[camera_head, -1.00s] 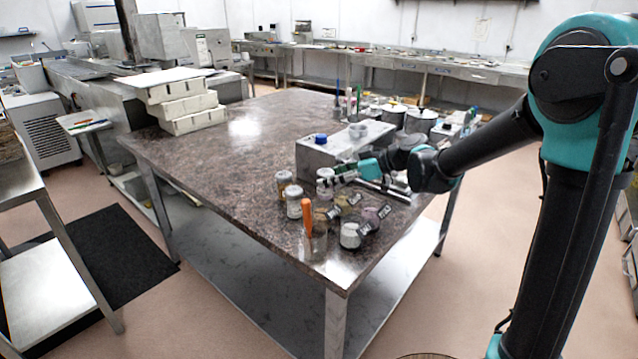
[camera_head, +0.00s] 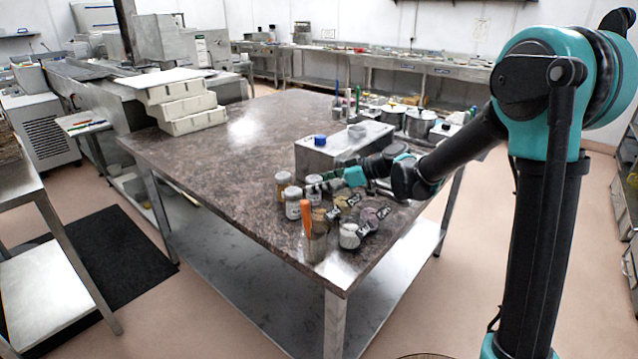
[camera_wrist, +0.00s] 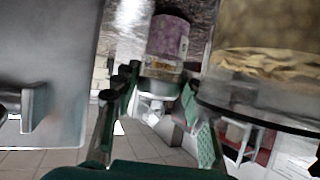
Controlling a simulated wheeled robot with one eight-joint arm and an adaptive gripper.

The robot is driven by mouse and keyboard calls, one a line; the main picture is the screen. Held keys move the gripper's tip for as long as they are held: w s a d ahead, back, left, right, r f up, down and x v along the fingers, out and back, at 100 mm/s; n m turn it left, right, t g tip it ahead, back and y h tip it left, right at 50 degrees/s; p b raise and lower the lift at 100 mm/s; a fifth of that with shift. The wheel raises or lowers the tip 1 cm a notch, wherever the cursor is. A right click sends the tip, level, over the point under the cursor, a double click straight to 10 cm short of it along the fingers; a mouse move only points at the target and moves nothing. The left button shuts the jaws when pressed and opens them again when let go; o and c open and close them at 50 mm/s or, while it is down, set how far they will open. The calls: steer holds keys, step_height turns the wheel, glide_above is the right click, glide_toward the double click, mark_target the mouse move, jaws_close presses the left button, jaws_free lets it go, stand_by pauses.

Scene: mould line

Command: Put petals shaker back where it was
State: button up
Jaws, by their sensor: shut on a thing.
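A small clear shaker with a purple label (camera_wrist: 168,38) sits between the two fingers of my gripper (camera_wrist: 160,82) in the wrist view, and I take it for the petals shaker. In the head view my gripper (camera_head: 324,180) is at the shaker group on the near part of the dark stone-topped table (camera_head: 215,160). The held shaker (camera_head: 313,184) shows there beside two other shakers, partly hidden by the fingers. Whether its base touches the table is unclear.
A shaker with a yellowish lid (camera_head: 283,181) and a white-lidded one (camera_head: 292,203) stand close left. An orange-handled tool in a container (camera_head: 315,245) and small bowls (camera_head: 349,235) are in front. A metal box (camera_head: 345,145) stands behind.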

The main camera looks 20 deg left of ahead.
steer(key=o, duration=1.2)
steer(key=shift+d+r, duration=0.2)
steer(key=shift+d, duration=0.05)
steer(key=v, duration=0.7)
